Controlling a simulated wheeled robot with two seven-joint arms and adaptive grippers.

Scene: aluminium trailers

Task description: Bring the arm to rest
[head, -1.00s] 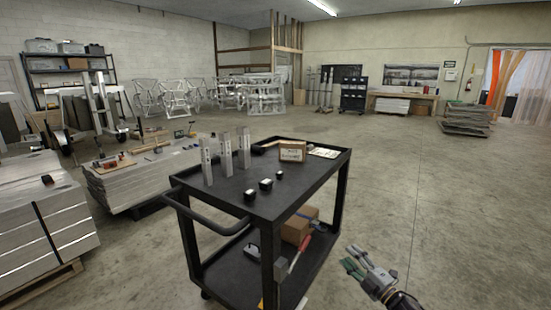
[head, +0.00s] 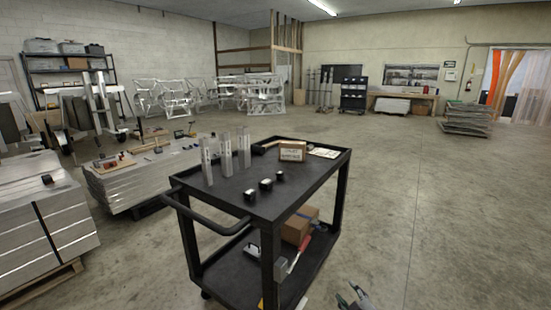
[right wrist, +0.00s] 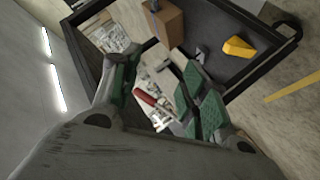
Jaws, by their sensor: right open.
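My right gripper (head: 352,296) shows only at the bottom edge of the head view, to the right of the black cart and apart from it. In the right wrist view its two green-padded fingers (right wrist: 155,90) are spread open with nothing between them. Behind the fingers that view shows the cart's lower shelf and the floor. The rest of my right arm is hidden below the head view's edge. My left gripper is not in view.
The black cart (head: 262,205) bears metal posts (head: 226,155), small black blocks (head: 265,184) and a cardboard box (head: 293,151). Its lower shelf holds a brown box (head: 298,226) and a red-handled tool (head: 299,252). Sheet stacks (head: 45,215) stand left. Floor to the right is clear.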

